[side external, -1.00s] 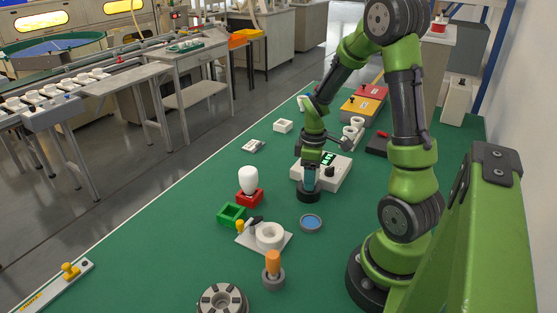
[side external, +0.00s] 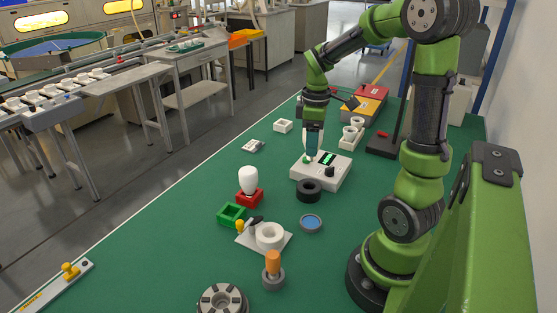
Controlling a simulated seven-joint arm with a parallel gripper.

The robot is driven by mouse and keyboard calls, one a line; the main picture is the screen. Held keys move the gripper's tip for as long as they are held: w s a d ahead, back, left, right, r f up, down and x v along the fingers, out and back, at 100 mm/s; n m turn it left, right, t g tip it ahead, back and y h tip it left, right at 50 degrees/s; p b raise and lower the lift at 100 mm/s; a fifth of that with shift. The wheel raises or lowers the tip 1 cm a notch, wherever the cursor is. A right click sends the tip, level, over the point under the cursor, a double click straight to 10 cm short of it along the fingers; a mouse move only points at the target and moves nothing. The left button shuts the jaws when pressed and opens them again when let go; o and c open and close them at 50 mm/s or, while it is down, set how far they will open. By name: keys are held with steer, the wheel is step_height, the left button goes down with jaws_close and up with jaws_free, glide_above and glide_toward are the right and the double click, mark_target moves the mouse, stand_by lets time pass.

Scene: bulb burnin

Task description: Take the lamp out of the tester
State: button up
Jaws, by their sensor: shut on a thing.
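The tester (side external: 335,178) is a white box with a dark display and a black knob, at the middle of the green bench. My gripper (side external: 311,153) points down over the tester's left rear part. It is shut on the lamp, which the fingers almost wholly hide; a small greenish spot shows at their tips. I cannot tell whether the lamp still sits in its socket or is clear of it.
A black ring (side external: 308,194) stands in front of the tester. A white bulb (side external: 249,179) is upright on a red block (side external: 250,199). A green open box (side external: 231,214), a blue-topped disc (side external: 311,223) and an orange-handled piece (side external: 273,264) stand nearer. A white double-cup block (side external: 351,134) is behind right.

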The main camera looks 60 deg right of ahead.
steer(key=shift+r, duration=1.8)
